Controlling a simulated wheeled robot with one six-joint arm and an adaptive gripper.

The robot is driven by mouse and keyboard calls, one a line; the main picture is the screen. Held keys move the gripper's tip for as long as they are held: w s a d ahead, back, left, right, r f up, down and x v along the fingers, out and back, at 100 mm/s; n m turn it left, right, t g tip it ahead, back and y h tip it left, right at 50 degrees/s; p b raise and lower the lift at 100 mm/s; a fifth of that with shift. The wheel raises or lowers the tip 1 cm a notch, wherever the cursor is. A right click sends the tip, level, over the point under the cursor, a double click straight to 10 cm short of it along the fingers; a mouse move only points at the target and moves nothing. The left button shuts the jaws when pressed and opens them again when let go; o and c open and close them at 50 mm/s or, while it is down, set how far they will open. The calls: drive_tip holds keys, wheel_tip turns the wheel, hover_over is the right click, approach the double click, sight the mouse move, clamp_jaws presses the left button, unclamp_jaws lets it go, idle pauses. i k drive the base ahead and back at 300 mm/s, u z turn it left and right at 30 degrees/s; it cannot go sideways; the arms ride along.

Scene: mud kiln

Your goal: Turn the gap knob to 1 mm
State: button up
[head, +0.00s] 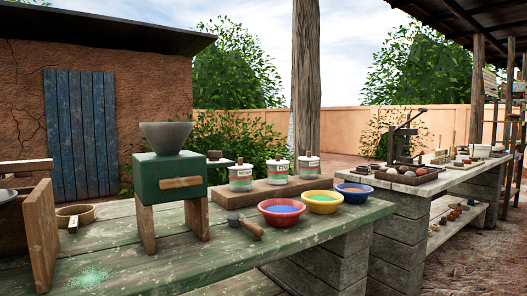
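A green box-shaped mill (168,177) with a grey hopper (166,136) on top stands on wooden legs on the green-painted table (130,235). A wooden bar (181,183) is on its front face. A small dark brown piece (214,155) shows at the upper right of the mill; I cannot tell whether it is the gap knob. No gap scale or 1 mm mark is readable from here. My gripper is not in view.
Three labelled jars (241,177) stand on a wooden block behind red (282,212), yellow (322,202) and blue (354,193) bowls. A wooden frame (41,235) stands left. Another bench (425,187) is at right.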

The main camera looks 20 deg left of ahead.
sight(212, 156)
drive_tip(key=z, duration=0.05)
drive_tip(key=i, duration=1.1)
drive_tip(key=u, duration=1.55)
